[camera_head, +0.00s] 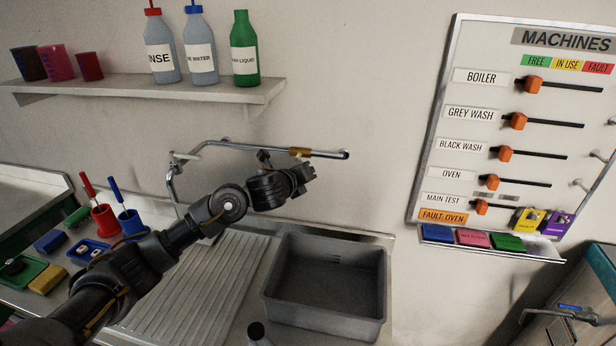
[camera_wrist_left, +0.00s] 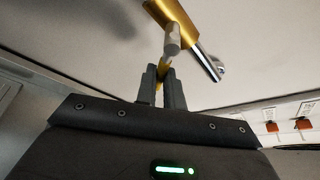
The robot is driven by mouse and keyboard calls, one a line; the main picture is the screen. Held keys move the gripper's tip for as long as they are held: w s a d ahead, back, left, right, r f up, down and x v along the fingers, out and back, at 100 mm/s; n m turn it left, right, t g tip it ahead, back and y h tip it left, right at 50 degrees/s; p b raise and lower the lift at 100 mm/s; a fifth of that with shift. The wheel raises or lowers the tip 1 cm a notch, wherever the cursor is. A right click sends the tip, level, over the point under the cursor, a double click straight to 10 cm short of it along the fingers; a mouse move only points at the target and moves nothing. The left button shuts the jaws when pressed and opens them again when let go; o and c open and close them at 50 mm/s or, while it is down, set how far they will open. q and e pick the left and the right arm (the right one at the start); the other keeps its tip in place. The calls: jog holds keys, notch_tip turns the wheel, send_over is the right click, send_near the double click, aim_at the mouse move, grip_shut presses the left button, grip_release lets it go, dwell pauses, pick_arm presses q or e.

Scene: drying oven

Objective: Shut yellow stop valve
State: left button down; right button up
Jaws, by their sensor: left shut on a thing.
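The yellow stop valve (camera_head: 300,152) sits on a chrome pipe (camera_head: 240,146) on the wall above the sink. In the left wrist view, its yellow body (camera_wrist_left: 176,14) is at the top, with a pale round stem on it. My left gripper (camera_head: 301,174) is just below the valve in the head view. In the left wrist view, the left gripper (camera_wrist_left: 162,82) is shut on a thin yellow part below the stem, apparently the valve handle. The fingers hide most of that part. My right gripper is not in view.
A grey sink basin (camera_head: 326,318) lies below, with a ribbed drainboard (camera_head: 190,295) to its left. A shelf (camera_head: 150,89) with bottles and cups is above. A machines board (camera_head: 440,150) hangs at right. The wall between valve and board is clear.

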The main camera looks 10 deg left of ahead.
pick_arm(q)
jog(key=shift+a+f+m+g+y+b, duration=0.15)
jog(key=shift+a+f+m+y+b, duration=0.1)
jog(key=shift+a+m+y+b, duration=0.6)
jog(key=shift+a+f+m+g+y+b, duration=0.15)
jog(key=shift+a+f+m+y+b, duration=0.2)
jog(key=shift+m+y+b, duration=0.9)
jog(key=shift+a+r+m+h+p, duration=0.1)
jog(key=shift+m+h+p, duration=0.2)
jog(key=shift+m, duration=0.1)
jog(key=c, duration=1.5)
grip_release()
